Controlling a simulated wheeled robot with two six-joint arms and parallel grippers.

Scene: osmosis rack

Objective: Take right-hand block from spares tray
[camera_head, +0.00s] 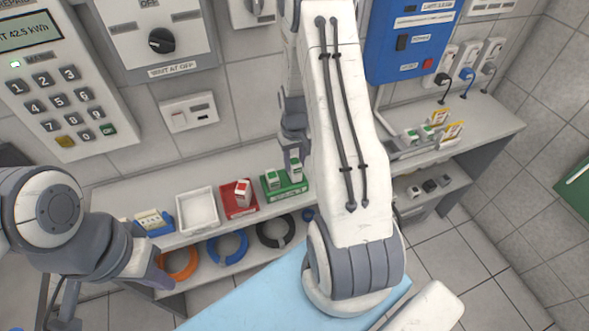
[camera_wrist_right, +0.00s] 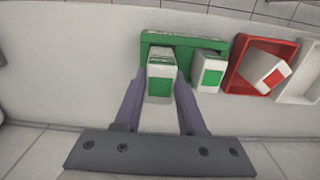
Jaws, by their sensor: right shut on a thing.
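The green spares tray (camera_head: 290,192) stands on the bench shelf, with two white blocks bearing green labels at it. My right gripper (camera_head: 294,152) points down at the right-hand block (camera_head: 295,170). In the right wrist view its purple fingers (camera_wrist_right: 160,88) are shut on either side of this block (camera_wrist_right: 160,75), which appears on the left there. I cannot tell whether the block is clear of the tray. The other block (camera_head: 271,180) sits in the tray and also shows in the wrist view (camera_wrist_right: 209,72). My left gripper (camera_head: 163,279) is low at left, its fingers mostly hidden.
A red tray (camera_head: 240,213) with a tilted red-labelled block (camera_head: 243,190) is next to the green tray. A white empty tray (camera_head: 197,211) and a blue tray (camera_head: 160,230) follow leftward. Wall panels stand behind.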

